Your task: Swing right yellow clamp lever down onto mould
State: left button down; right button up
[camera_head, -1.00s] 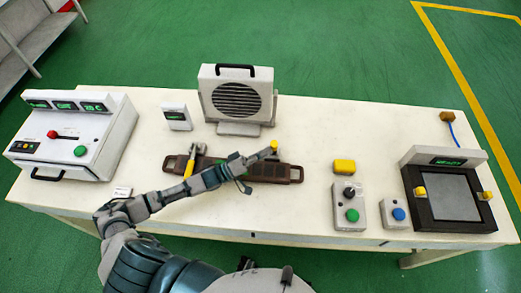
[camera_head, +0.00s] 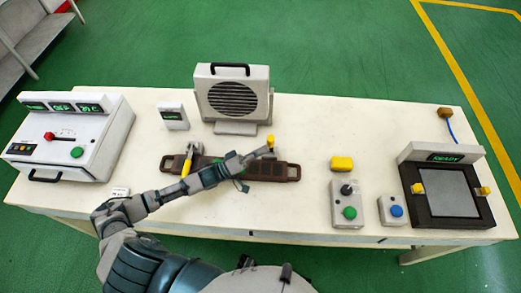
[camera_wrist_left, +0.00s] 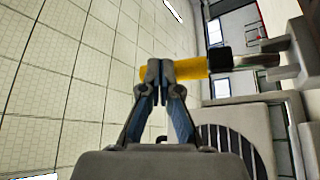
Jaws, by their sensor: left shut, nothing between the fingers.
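The brown mould (camera_head: 287,173) lies mid-table below the fan unit. Its right clamp lever has a yellow handle (camera_head: 270,141) that stands up near the mould's right part. The left clamp lever (camera_head: 186,166) shows yellow at the mould's left part. My left gripper (camera_head: 261,154) is at the right lever, with its arm passing over the mould and hiding part of it. In the left wrist view, the shut fingertips (camera_wrist_left: 166,70) overlap the right lever's yellow handle (camera_wrist_left: 192,69), which runs crosswise behind them. Whether they touch it is unclear. My right gripper is out of view.
A fan unit (camera_head: 232,96) stands close behind the mould. A control panel (camera_head: 98,136) is at left. A yellow block (camera_head: 342,163), button boxes (camera_head: 347,207) and a dark-framed station (camera_head: 474,221) are at right. Bare table lies between mould and boxes.

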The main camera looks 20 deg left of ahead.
pick_arm(q)
jog(key=shift+d, duration=0.2)
jog(key=s+a, duration=0.8)
jog(key=a, duration=0.2)
jog(key=shift+s+f, duration=0.2)
jog(key=shift+s, duration=0.05)
jog(key=shift+r, duration=0.1)
